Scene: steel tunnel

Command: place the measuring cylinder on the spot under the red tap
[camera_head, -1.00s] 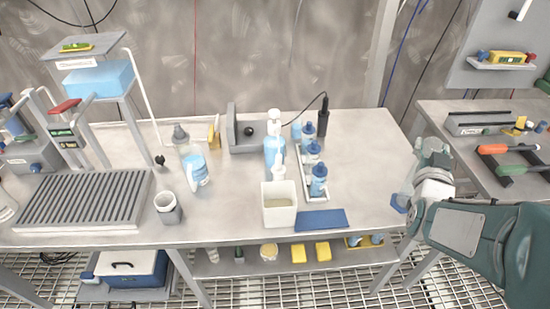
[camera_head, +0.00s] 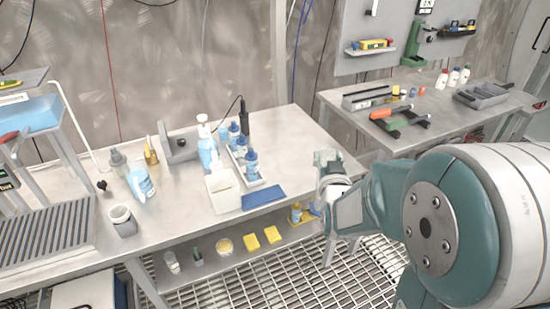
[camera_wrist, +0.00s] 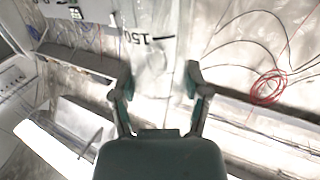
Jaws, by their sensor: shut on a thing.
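My gripper (camera_head: 330,165) is at the front right corner of the main bench. In the head view the cylinder is mostly hidden or too faint to make out. The red tap (camera_head: 9,137) is at the left edge of the head view, with only its handle clear. A grey slatted drain tray (camera_head: 45,235) lies below it on the bench. The exact spot under the tap is not clear.
A grey cup (camera_head: 122,221), a wash bottle (camera_head: 141,184), a white tub (camera_head: 222,191), a blue mat (camera_head: 263,197) and a bottle rack (camera_head: 247,166) stand on the bench between gripper and tap. A second bench (camera_head: 420,130) is at the right.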

